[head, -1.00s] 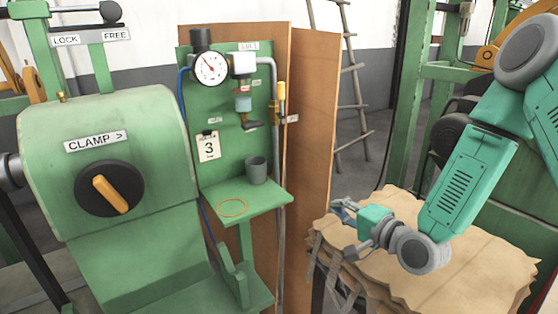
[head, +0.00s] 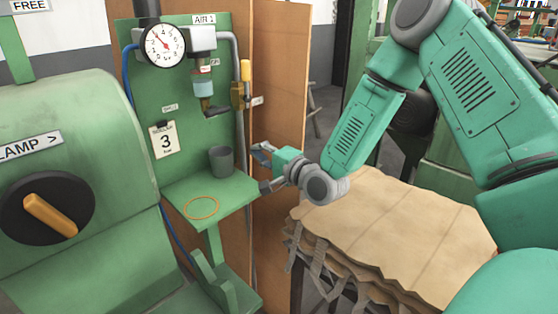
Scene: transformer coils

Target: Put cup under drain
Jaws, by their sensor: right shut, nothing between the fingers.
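A dark grey cup (head: 221,161) stands upright at the back of a small green shelf (head: 238,188). An orange ring (head: 202,208) is marked on the shelf, in front and to the left of the cup. The drain (head: 214,109) is a dark spout below a clear bowl (head: 203,84) on the green panel, above the cup. My right gripper (head: 259,168) is just right of the shelf, apart from the cup. It is shut and empty. My left gripper is not in view.
A pressure gauge (head: 166,45) and a card with a 3 (head: 165,140) are on the panel. A yellow-handled valve (head: 243,90) is on a pipe at right. A green machine with an orange-handled knob (head: 47,209) stands left. Stacked brown sheets (head: 390,230) lie below my right arm.

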